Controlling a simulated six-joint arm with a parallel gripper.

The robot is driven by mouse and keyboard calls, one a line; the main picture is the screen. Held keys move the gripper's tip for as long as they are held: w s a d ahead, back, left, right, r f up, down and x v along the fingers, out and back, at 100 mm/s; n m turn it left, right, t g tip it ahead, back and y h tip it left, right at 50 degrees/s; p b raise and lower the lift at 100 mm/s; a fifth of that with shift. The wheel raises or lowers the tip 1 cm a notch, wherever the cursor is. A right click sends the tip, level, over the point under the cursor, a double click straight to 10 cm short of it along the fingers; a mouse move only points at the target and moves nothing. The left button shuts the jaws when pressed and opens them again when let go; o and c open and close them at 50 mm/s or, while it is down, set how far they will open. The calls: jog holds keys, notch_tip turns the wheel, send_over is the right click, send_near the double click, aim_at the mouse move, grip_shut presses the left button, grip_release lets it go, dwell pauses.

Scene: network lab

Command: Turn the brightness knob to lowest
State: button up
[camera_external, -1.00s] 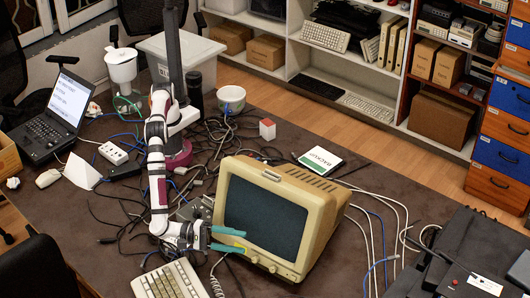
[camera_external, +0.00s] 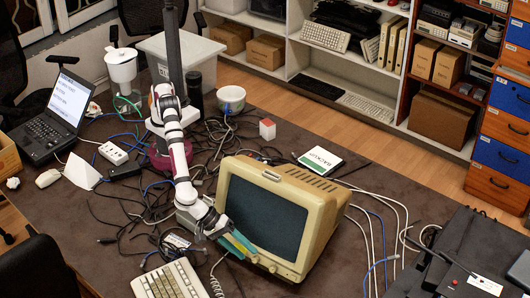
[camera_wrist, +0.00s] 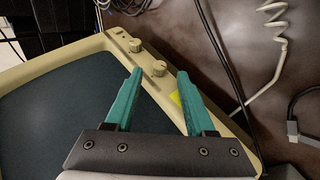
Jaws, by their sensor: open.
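The beige CRT monitor (camera_external: 318,200) stands on the table with a dark screen. In the wrist view its bezel carries two small beige knobs: one knob (camera_wrist: 135,46) farther off and another knob (camera_wrist: 159,68) nearer. I cannot read which is the brightness knob. My gripper (camera_wrist: 160,75) is open, its teal fingers to either side of the nearer knob in the picture; contact cannot be told. In the external view my gripper (camera_external: 248,250) is at the lower left front of the monitor and hides part of the bezel and knobs.
A beige keyboard (camera_external: 170,282) lies left of the monitor, with a coiled cable (camera_wrist: 272,50) near the bezel. Loose cables cover the table around the monitor. A white-and-green book (camera_external: 320,161) lies behind it. A black case (camera_external: 455,255) is at the right.

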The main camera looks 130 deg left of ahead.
aim_at(255, 260)
jog(key=shift+x, duration=1.3)
jog(key=shift+c, duration=0.3)
grip_shut()
